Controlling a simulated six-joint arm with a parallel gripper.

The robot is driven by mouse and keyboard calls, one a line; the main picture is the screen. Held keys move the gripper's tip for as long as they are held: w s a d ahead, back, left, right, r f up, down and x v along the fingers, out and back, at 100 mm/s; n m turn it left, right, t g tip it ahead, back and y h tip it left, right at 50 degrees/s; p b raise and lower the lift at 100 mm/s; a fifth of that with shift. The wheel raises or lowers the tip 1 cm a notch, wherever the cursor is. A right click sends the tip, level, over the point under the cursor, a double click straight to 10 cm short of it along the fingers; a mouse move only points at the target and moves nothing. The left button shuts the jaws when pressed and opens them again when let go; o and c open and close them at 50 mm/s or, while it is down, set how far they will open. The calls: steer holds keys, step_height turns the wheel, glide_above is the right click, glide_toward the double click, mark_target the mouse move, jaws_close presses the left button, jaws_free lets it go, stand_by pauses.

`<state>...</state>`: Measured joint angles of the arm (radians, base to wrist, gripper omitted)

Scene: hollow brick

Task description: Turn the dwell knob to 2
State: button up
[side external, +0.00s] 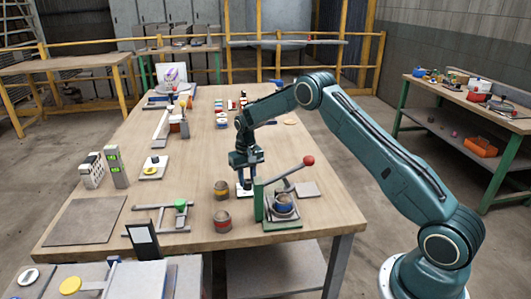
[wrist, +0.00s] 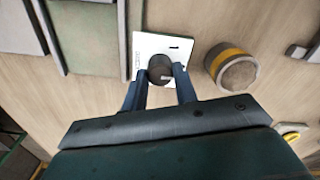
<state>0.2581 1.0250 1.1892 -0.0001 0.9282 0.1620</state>
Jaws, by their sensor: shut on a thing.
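The dwell knob (wrist: 160,66) is a dark round knob on a small white panel (wrist: 150,45), seen in the wrist view. A small pale mark shows on the right part of the knob. The panel has a short dark mark above and right of the knob and small print at its left; I cannot read the numbers. My gripper (wrist: 167,80) is shut on the knob, one finger on each side. In the side view my gripper (side external: 246,184) is low over the white panel (side external: 243,194), and it hides the knob.
A yellow-banded cylinder (wrist: 232,68) stands close to the right of the panel in the wrist view.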

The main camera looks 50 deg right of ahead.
mark_target(247, 180)
stand_by(0.3)
steer(key=o, duration=1)
steer(key=shift+c, duration=0.2)
steer(key=shift+r, duration=0.2)
step_height(247, 180, up, 14)
steer(key=shift+f, duration=0.25)
steer(key=shift+r, duration=0.1)
